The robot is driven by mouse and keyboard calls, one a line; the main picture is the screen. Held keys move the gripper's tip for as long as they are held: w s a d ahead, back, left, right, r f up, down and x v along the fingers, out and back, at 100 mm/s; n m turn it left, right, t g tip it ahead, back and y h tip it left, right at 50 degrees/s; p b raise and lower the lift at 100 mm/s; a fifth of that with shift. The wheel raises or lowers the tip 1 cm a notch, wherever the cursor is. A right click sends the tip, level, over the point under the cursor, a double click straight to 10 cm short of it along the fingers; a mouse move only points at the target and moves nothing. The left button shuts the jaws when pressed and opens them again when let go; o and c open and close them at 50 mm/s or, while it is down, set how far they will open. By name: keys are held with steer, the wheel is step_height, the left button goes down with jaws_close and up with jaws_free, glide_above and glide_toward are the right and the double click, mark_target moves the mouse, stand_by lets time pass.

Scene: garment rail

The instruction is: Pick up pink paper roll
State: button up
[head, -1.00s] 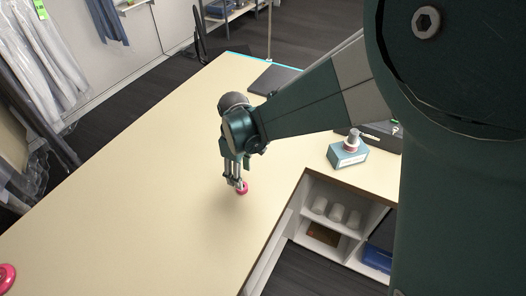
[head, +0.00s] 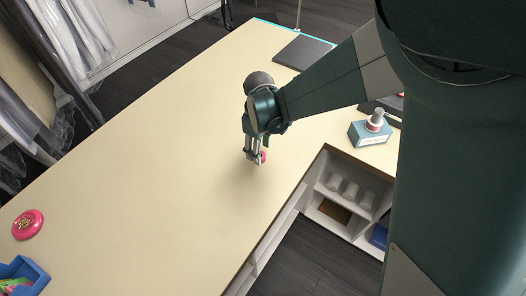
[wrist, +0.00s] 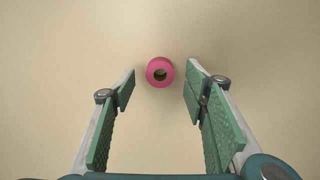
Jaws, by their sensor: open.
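The pink paper roll (wrist: 151,76) stands on the cream counter in the wrist view, with its dark core hole facing the camera. My gripper (wrist: 159,90) is open, and its two green-padded fingers are on either side of the roll's line, with the roll near the fingertips. In the head view the pink roll (head: 263,157) shows only in part beside my gripper (head: 256,160), whose fingers hide the rest. From these views I cannot tell whether a finger touches the roll.
The cream counter (head: 150,170) is clear around the gripper. A round pink object (head: 27,224) and a blue bin (head: 22,277) are at the far left. A teal box (head: 370,132) stands to the right, near the counter's inner edge above open shelves (head: 345,190).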

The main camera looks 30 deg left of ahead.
steer(key=shift+f, duration=1.65)
steer(key=shift+c, duration=0.5)
steer(key=c, duration=0.8)
